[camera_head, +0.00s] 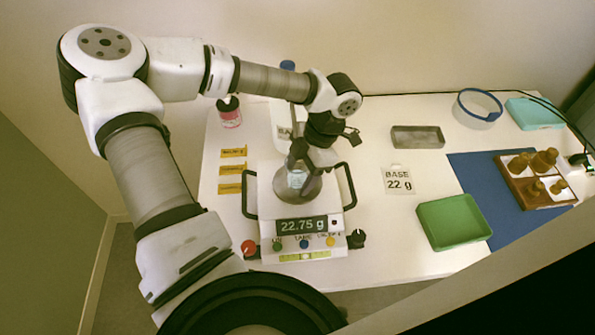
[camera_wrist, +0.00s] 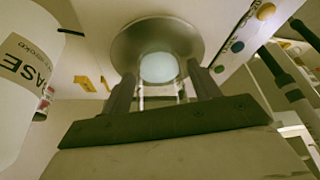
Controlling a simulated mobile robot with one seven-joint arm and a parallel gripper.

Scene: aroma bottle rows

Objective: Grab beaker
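The small clear beaker (camera_head: 297,179) with pale contents stands on the round metal pan (camera_head: 284,195) of the balance, whose display reads 22.75 g. My gripper (camera_head: 299,164) is above the pan, pointing down at the beaker. In the wrist view my gripper (camera_wrist: 160,72) has one finger on each side of the beaker (camera_wrist: 160,68), with a visible gap on both sides. It is open. The head view partly hides the beaker behind the fingers.
The balance (camera_head: 296,250) has black side handles. A white bottle labelled BASE (camera_wrist: 22,85) stands close by in the wrist view. A red-labelled bottle (camera_head: 231,115), green tray (camera_head: 452,222), grey tray (camera_head: 417,137), glass dish (camera_head: 478,107) and wooden bottle rack (camera_head: 520,185) stand around it.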

